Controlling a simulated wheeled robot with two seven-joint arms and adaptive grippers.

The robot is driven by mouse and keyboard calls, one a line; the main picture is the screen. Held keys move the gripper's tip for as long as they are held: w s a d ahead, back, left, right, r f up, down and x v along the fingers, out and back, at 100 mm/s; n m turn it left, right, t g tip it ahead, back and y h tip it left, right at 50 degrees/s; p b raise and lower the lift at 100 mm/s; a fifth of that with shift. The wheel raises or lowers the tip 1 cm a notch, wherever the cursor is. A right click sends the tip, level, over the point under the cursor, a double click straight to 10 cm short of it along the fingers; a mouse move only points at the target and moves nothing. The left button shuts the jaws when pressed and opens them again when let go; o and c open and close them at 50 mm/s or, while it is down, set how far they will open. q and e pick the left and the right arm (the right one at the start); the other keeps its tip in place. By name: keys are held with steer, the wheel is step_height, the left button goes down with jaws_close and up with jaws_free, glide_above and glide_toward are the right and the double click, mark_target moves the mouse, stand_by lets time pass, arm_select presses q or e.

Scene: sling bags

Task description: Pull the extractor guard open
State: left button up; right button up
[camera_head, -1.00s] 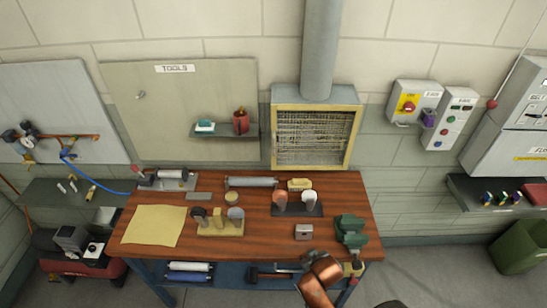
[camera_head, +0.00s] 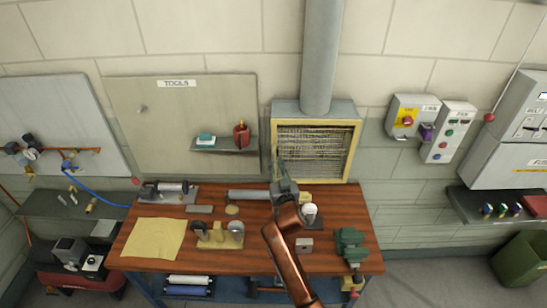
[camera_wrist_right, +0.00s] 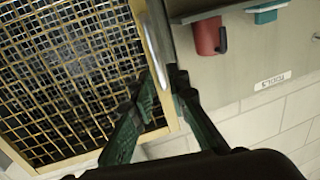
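The extractor guard (camera_head: 318,150) is a yellow-framed wire mesh panel on the grey extractor hood (camera_head: 290,108), behind the workbench. It looks shut, flat against the hood. In the right wrist view the mesh guard (camera_wrist_right: 65,70) fills the left side, with a pale upright bar (camera_wrist_right: 157,45) along its edge. My right gripper (camera_head: 280,163) is raised at the guard's lower left edge. In the wrist view its green fingers (camera_wrist_right: 156,82) are apart, with the guard's edge and bar between or just beyond the tips; contact cannot be told. My left gripper is not in view.
The wooden workbench (camera_head: 265,260) lies below, with a yellow cloth (camera_head: 153,238), a green vise (camera_head: 350,245) and several small tools. A shelf with a red can (camera_head: 241,135) is left of the guard. Control boxes (camera_head: 448,132) hang to the right.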

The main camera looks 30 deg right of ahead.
mark_target(274, 158)
steer(key=shift+x, duration=2.4)
jaws_close()
